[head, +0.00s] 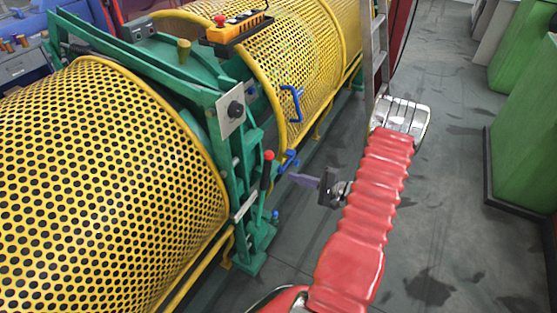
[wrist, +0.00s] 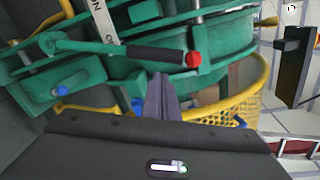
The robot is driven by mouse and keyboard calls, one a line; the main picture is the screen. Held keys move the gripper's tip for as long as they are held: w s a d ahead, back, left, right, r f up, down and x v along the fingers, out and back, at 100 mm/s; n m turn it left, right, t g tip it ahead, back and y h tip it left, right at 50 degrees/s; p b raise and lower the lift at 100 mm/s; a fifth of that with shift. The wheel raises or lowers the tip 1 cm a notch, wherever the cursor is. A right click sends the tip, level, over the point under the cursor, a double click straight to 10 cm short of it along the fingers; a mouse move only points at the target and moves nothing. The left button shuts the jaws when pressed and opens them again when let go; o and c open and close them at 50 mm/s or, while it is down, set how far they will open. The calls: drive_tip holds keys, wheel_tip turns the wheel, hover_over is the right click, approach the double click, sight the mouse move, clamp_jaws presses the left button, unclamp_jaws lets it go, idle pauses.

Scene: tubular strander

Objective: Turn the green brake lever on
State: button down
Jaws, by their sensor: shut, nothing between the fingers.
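The brake lever (head: 266,172) stands on the green frame between the two yellow guards, with a black grip and a red knob on top. In the wrist view the lever (wrist: 150,52) runs across the picture: a green rod at left, then the black grip, then the red knob at right. My gripper (head: 293,178) is just right of the lever in the head view, its purple-grey fingers pointing at the frame. In the wrist view my gripper (wrist: 160,82) is shut and empty, its tips just below the grip near the red knob. Whether they touch is unclear.
A pale lettered plate (wrist: 104,22) lies behind the lever. Yellow perforated guards (head: 95,185) flank the green frame. A blue handle (head: 292,103) is on the far guard. A ladder (head: 375,45) stands behind my arm. Open floor (head: 440,200) lies to the right, before green cabinets (head: 528,115).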

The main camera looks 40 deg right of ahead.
drive_tip(key=d+r, duration=0.1)
drive_tip(key=w+d+t+h, duration=0.1)
drive_tip(key=d, duration=0.1)
drive_tip(key=d+r+n+t+h, duration=0.1)
drive_tip(key=shift+w+d+r, duration=0.2)
drive_tip(key=shift+d+r, duration=0.05)
drive_tip(key=shift+r, duration=0.05)
drive_tip(key=w+a, duration=0.5)
drive_tip(key=w, duration=0.2)
drive_tip(key=shift+w+a+r, duration=0.15)
drive_tip(key=shift+w+a, duration=0.1)
drive_tip(key=shift+w, duration=0.15)
idle(0.4)
